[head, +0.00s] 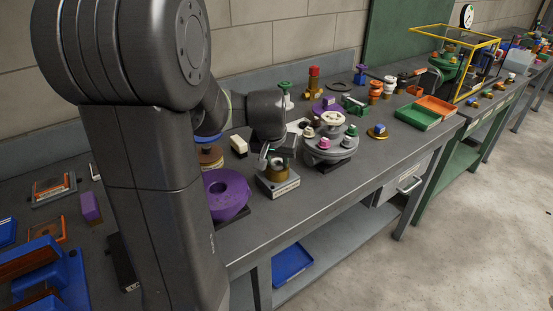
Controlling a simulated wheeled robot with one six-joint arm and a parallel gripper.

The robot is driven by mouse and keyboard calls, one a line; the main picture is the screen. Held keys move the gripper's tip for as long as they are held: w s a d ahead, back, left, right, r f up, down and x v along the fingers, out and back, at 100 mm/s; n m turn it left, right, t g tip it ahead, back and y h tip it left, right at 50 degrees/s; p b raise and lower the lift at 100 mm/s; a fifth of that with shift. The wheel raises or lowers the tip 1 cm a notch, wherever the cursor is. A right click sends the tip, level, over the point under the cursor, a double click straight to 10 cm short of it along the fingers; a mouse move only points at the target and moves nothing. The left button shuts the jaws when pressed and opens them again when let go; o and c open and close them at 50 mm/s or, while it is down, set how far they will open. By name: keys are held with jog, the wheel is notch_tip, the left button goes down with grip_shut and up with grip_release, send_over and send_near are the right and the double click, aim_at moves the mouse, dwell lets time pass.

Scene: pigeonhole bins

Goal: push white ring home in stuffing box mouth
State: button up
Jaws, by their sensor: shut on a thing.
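My gripper (268,160) is at the end of my arm, low over a small block with a brass-coloured round body (278,175), which looks like the stuffing box. The block has a pale label on its front and stands near the front edge of the bench. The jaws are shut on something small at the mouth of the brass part. A pale bit between them looks like the white ring, but the jaws hide most of it. I cannot tell how deep it sits or whether it touches the mouth.
A grey round stand (331,148) with several coloured knobs is close at right. Green (418,117) and orange (437,107) trays lie further right. Bare bench top lies in front of the stand.

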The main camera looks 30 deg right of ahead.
jog(key=shift+r+p, duration=0.35)
jog(key=shift+r, duration=0.1)
jog(key=o, duration=1)
jog(key=shift+o, duration=0.2)
jog(key=shift+r, duration=0.15)
jog(key=shift+p+v, duration=1.6)
jog(key=shift+v, duration=0.85)
